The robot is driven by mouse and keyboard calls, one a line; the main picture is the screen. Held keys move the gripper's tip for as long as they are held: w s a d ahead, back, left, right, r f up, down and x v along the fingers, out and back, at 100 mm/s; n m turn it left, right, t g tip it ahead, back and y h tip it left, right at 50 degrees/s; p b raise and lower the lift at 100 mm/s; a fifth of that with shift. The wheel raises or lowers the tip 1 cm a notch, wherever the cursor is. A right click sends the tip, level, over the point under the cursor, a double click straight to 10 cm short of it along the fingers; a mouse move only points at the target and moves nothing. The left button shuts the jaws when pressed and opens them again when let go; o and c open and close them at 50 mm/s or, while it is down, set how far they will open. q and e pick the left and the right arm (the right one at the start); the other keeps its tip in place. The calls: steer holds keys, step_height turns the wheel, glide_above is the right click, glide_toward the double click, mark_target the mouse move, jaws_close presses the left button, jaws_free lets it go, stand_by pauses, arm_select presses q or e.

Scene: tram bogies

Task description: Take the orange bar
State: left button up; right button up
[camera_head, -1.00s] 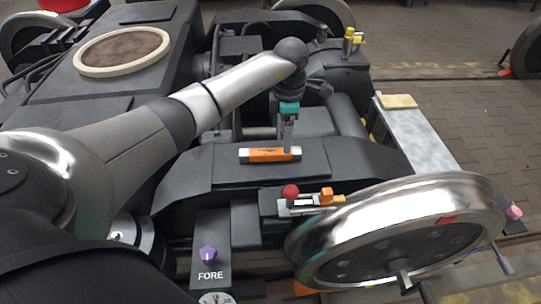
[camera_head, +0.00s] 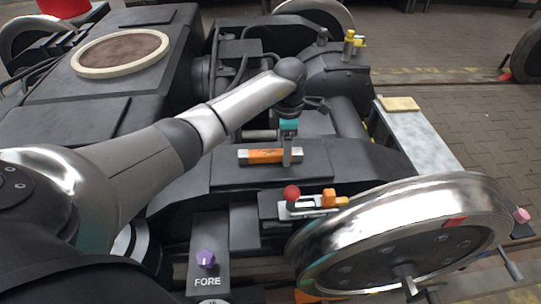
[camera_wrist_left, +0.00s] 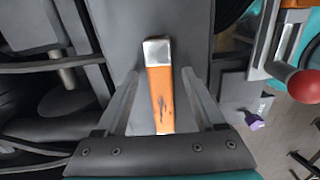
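The orange bar (camera_head: 262,156) has silvery ends and lies on a flat dark grey top in the middle of the bogie. My left gripper (camera_head: 287,162) points down over the bar's right part, and a finger hides a piece of it. In the left wrist view the bar (camera_wrist_left: 160,98) runs lengthwise between my two spread fingers, with a gap on each side. The left gripper is open; its fingers do not visibly press on the bar. My right gripper is not in view.
In front of the bar stand a red ball knob (camera_head: 291,193) and an orange block (camera_head: 329,197). A big shiny wheel (camera_head: 400,235) is at the front right. A purple knob (camera_head: 205,259) sits by the FORE label. A pale bench (camera_head: 425,135) stands to the right.

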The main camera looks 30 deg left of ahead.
arm_select(q)
jaws_close()
stand_by(0.3)
steer(key=shift+r, duration=0.15)
stand_by(0.3)
steer(key=shift+r, duration=0.4)
step_height(320, 180, up, 19)
steer(key=p, duration=0.7)
steer(key=shift+p, duration=0.3)
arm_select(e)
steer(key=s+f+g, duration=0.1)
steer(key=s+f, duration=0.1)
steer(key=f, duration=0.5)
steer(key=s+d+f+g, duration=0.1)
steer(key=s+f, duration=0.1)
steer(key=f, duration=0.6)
